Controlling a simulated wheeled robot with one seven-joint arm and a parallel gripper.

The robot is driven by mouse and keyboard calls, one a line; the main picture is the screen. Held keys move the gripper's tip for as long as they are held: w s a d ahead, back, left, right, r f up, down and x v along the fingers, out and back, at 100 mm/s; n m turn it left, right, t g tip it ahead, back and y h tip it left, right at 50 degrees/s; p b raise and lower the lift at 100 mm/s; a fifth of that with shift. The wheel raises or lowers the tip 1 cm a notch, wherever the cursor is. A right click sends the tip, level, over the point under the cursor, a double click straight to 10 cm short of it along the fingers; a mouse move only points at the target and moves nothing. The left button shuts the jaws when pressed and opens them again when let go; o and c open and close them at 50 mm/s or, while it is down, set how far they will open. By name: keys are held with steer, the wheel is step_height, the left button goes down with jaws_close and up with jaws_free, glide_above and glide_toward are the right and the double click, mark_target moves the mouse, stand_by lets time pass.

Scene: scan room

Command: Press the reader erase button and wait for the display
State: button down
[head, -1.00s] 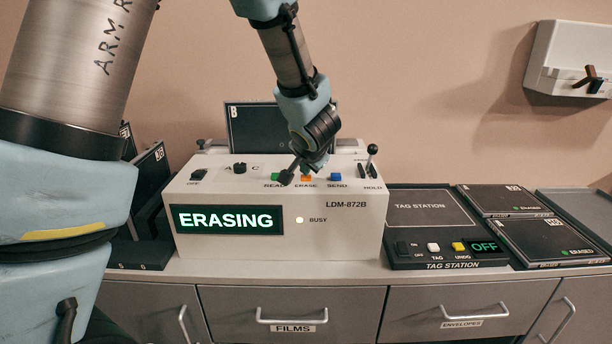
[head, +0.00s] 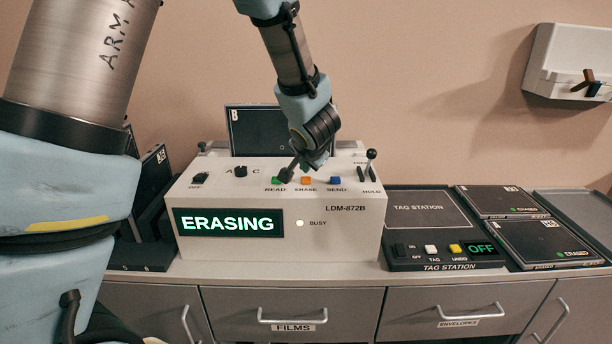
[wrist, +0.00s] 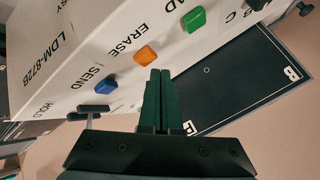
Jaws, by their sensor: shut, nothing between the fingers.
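The reader (head: 330,240), a white box marked LDM-872B, stands on the counter. Its display (head: 228,222) reads ERASING in lit letters and the BUSY lamp (head: 300,223) glows. The orange ERASE button (head: 306,181) sits between the green READ button (head: 276,181) and the blue SEND button (head: 336,181). My gripper (head: 286,177) is just above the reader top, near the READ and ERASE buttons. In the wrist view my gripper (wrist: 158,75) is shut and empty, its tips close beside the orange ERASE button (wrist: 145,54); I cannot tell whether they touch it.
A dark plate marked B (head: 252,125) stands behind the reader. The HOLD lever (head: 370,160) rises at its right end. The tag station (head: 420,212) shows OFF, with plates marked ERASED (head: 550,240) to its right. A wall box (head: 570,60) hangs at upper right.

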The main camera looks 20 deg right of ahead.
mark_target(305, 181)
step_height(305, 181, up, 5)
steer(key=p, duration=0.6)
stand_by(0.4)
stand_by(0.5)
